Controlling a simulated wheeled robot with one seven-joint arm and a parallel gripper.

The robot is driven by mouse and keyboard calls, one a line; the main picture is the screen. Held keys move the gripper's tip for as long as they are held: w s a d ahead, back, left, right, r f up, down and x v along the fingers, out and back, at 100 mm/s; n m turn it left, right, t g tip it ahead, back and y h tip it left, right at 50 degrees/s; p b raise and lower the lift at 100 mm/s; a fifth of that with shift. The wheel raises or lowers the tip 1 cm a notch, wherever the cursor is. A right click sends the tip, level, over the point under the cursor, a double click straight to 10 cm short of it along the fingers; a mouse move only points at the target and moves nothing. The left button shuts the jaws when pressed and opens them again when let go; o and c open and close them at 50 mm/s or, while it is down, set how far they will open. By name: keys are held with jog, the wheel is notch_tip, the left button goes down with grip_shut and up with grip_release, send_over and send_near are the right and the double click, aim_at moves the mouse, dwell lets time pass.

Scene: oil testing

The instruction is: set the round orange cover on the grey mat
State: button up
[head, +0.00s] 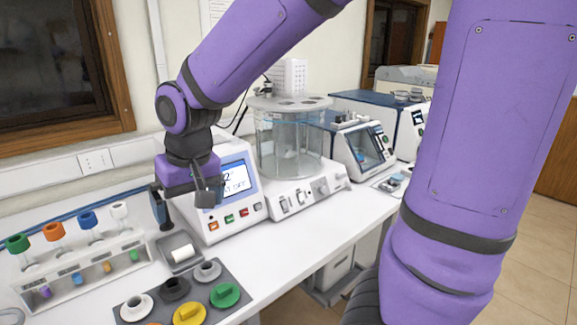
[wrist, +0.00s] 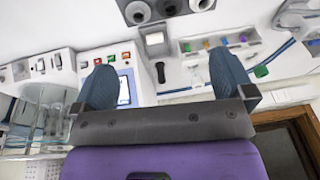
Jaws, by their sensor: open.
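The grey mat (head: 246,273) lies at the bottom of the head view, partly cut off by the frame edge. An orange sliver (head: 152,323) at its lower edge looks like the round orange cover; most of it is out of frame. My gripper (head: 208,193) is up and beyond the mat, in front of the instrument with the blue screen. In the wrist view my gripper (wrist: 165,75) has its two fingers wide apart with nothing between them.
Yellow (head: 189,313) and green (head: 225,296) covers, plus white and grey ones, sit on the mat. A tube rack (head: 85,277) with coloured caps stands left. A tray with a white roll (head: 182,254) lies behind the mat. The bench is clear right of the mat.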

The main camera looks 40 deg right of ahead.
jog(key=s+d+r+t, duration=0.1)
jog(key=s+d+r, duration=0.3)
jog(key=s, duration=0.3)
jog(key=s+d+r+t, duration=0.2)
jog(key=s+d+r, duration=0.2)
jog(key=s+d, duration=0.2)
jog(key=shift+s+d+r+h, duration=0.2)
jog(key=shift+s+d+h, duration=0.2)
jog(key=shift+s, duration=0.45)
